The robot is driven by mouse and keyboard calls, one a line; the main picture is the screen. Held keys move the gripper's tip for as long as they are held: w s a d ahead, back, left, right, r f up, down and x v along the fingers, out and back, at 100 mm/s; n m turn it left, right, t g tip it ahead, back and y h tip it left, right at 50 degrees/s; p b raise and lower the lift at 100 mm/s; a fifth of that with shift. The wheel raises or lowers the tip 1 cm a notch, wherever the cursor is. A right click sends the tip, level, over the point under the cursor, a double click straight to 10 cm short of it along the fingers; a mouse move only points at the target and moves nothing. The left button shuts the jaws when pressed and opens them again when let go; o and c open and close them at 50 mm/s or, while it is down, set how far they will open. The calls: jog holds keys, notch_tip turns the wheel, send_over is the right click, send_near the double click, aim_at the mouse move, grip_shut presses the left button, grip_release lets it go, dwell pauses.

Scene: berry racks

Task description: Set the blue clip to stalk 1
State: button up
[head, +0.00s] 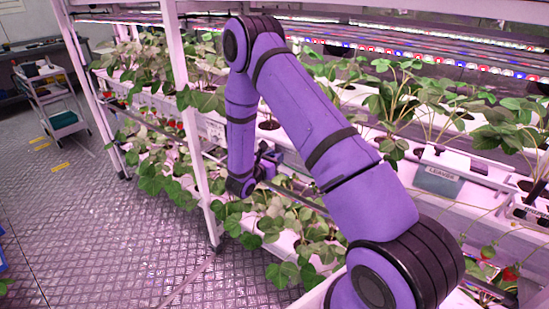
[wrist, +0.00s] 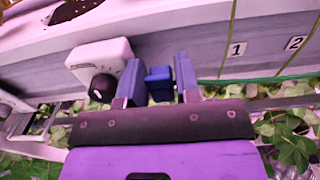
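The blue clip (wrist: 159,84) sits between the two fingers of my gripper (wrist: 160,80) in the wrist view. Stalk 1 (wrist: 229,38) is a thin green stem by the label "1" (wrist: 237,49), to the right of the gripper and apart from the clip. Stalk 2 (wrist: 299,50) runs by the label "2" (wrist: 295,43) farther right. In the head view my gripper (head: 267,164) is small and partly hidden at the rack; the clip cannot be made out there.
A white box with a dark knob (wrist: 103,88) is on the gutter just left of my gripper. A green line (wrist: 255,79) runs along the gutter's lower edge. Leaves (wrist: 292,140) hang below right. A rack post (head: 190,120) stands left of my arm; the aisle floor (head: 90,220) is clear.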

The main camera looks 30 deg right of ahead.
grip_shut()
jog(key=s+d, duration=0.2)
jog(key=s, duration=0.4)
jog(key=shift+s+d, duration=0.15)
jog(key=shift+s, duration=0.1)
jog(key=shift+o, duration=0.8)
grip_release()
jog(key=v, duration=1)
jog(key=shift+a, duration=0.4)
jog(key=shift+s, duration=0.1)
